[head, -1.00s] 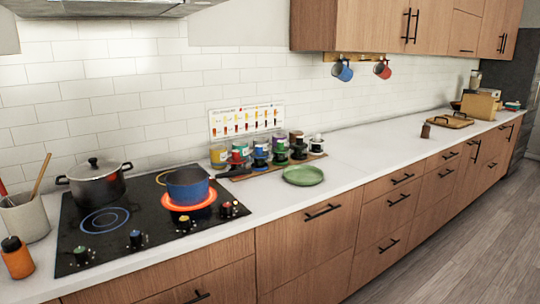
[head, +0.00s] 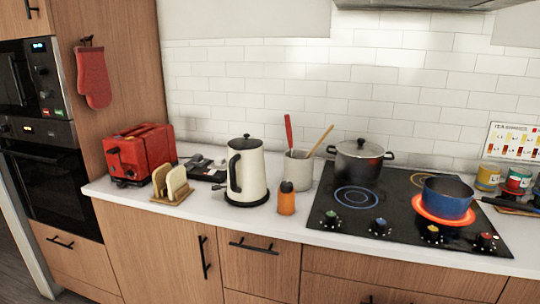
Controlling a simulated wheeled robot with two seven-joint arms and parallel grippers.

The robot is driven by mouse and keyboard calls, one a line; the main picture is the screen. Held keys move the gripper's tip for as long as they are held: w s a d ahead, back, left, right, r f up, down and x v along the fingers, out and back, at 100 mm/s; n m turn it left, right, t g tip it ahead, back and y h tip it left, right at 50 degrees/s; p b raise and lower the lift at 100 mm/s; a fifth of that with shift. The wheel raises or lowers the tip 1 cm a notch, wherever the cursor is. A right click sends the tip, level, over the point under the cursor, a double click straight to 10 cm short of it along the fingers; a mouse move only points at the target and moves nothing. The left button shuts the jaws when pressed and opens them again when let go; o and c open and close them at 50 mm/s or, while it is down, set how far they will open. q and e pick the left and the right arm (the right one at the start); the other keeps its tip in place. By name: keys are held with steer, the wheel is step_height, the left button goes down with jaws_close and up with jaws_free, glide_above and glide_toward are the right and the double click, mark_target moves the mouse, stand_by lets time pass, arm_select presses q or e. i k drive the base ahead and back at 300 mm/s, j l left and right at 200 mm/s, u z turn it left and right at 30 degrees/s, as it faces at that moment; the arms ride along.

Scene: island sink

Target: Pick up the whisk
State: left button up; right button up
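I cannot make out a whisk for certain. A light utensil crock (head: 298,170) stands on the counter left of the stove, with a red-handled utensil (head: 289,133) and a wooden-handled utensil (head: 320,141) sticking up from it. Their lower ends are hidden inside the crock, so I cannot tell what they are. Neither of my grippers is in view.
The white counter (head: 320,232) holds a red toaster (head: 140,153), a bread rack (head: 172,184), a cream kettle (head: 247,172) and an orange bottle (head: 287,198). The black cooktop (head: 385,205) bears a lidded pot (head: 359,162) and a blue saucepan (head: 447,197) on a glowing red ring.

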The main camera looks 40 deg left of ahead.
mark_target(288, 120)
steer(key=u, duration=1.2)
